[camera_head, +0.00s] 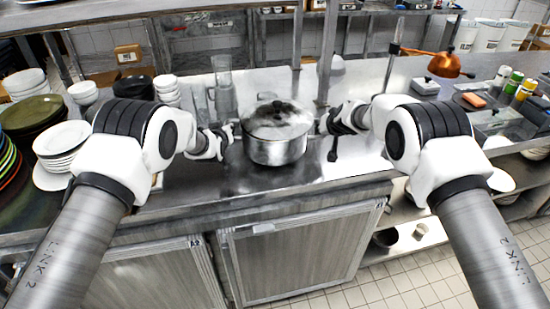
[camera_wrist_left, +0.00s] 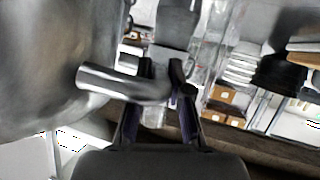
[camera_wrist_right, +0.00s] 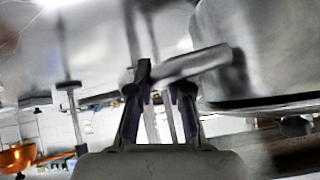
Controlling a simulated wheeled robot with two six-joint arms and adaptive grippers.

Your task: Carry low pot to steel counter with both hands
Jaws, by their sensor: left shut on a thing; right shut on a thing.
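The pot wall fills part of both wrist views.
Stacked white plates (camera_head: 62,138) and dark bowls stand on the left. A clear blender-like jar (camera_head: 223,85) is behind the pot. A copper lamp (camera_head: 443,65), bottles (camera_head: 513,83) and grey containers are on the right. A shelf post (camera_head: 327,55) rises behind the pot.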

